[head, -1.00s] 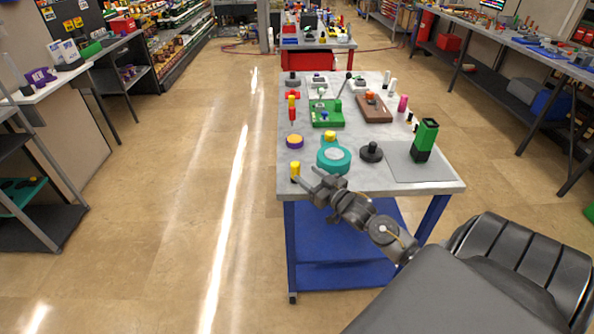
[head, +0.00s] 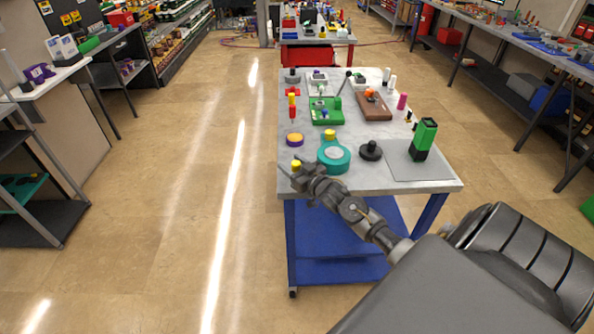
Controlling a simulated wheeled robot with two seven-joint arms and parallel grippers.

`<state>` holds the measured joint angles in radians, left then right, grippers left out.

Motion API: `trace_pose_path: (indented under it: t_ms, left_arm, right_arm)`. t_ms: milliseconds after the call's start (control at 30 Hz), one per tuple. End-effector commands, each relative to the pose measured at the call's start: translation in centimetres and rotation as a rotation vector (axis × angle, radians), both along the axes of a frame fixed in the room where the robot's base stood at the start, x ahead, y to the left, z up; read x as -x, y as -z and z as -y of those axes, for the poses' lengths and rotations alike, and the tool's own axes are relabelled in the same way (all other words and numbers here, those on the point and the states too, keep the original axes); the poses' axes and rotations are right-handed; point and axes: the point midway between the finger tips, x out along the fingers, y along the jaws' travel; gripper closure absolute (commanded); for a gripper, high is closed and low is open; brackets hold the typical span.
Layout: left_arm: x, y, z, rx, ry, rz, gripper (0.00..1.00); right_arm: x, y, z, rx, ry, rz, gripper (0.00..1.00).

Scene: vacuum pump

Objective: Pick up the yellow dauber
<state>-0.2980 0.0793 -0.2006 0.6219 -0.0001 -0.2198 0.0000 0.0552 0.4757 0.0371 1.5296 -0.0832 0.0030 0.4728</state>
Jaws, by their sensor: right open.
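A small yellow cylinder, which looks like the yellow dauber (head: 296,163), stands at the front left corner of the grey tabletop (head: 380,182). Only its upper part shows, as my right gripper covers the lower part. My right gripper (head: 290,173) is open, with its fingertips at the dauber in the picture. I cannot tell whether they are around it or only in front of it, or touching it. My left gripper is not in view.
A teal round container with a yellow top (head: 333,158) stands just right of my right gripper. A purple and orange disc (head: 295,139), a black knob (head: 371,151) and a green block (head: 424,139) are nearby. Open floor (head: 180,210) lies left of the table.

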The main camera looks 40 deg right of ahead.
Motion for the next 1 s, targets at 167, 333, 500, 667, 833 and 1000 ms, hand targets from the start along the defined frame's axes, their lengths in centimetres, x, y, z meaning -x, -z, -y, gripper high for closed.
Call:
trace_pose_path:
  t_ms: [167,333,500,667,833,1000]
  left_arm:
    - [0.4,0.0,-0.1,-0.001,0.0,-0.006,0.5]
    - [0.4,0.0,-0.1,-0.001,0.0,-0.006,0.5]
    - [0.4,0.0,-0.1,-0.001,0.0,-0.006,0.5]
    - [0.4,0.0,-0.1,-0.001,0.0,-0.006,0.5]
    - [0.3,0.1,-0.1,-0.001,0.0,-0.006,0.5]
    - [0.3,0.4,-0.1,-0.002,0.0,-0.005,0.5]
  right_arm:
    - [0.0,0.0,0.0,0.0,0.0,0.0,0.61]
    - [0.1,0.0,0.0,0.0,0.001,0.0,0.83]
    - [0.1,0.0,0.1,0.0,0.001,0.0,0.95]
    - [0.1,-0.1,0.1,0.0,0.001,0.0,0.95]
    - [0.0,-0.9,0.1,0.0,0.0,0.002,0.95]
    - [0.0,-3.3,0.1,0.002,0.0,0.005,0.95]
